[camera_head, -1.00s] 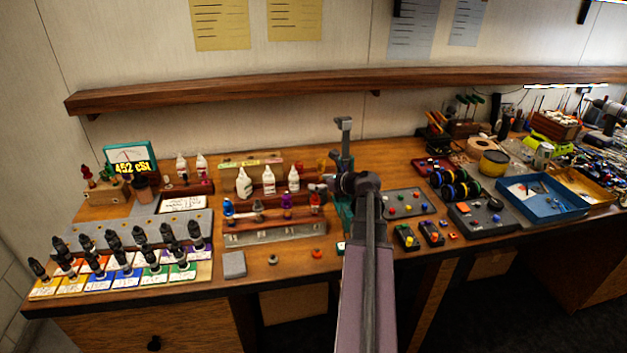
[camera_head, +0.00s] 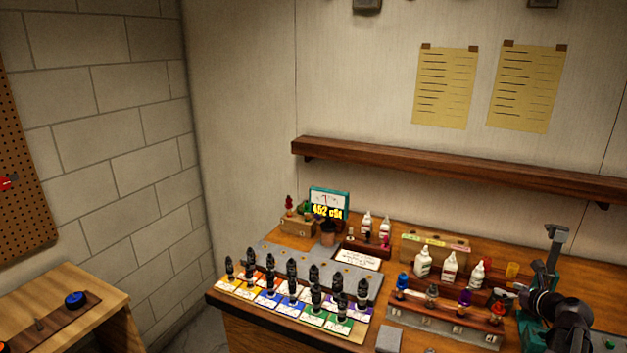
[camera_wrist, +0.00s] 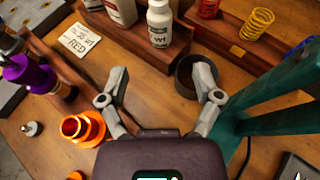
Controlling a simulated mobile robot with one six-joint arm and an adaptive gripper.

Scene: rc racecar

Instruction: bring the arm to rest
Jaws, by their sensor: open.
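My gripper (camera_wrist: 160,82) is open in the wrist view, its two grey fingers spread apart with bare wooden bench top between them and nothing held. In the head view my gripper (camera_head: 506,298) is small and partly hidden at the lower right, beside the row of shock parts and the teal stand (camera_head: 530,333). My dark wrist joints show just right of it. In the wrist view a dark round cup (camera_wrist: 185,84) lies behind the right finger; I cannot tell whether they touch. The teal stand (camera_wrist: 262,122) rises close on the right.
White bottles (camera_head: 449,266) stand in a wooden rack beyond my gripper. Orange rings (camera_wrist: 82,128) and a purple-capped shock (camera_wrist: 30,72) are left of the fingers. Several black shocks (camera_head: 292,281) stand on coloured cards at the bench's left. A shelf (camera_head: 450,172) runs above.

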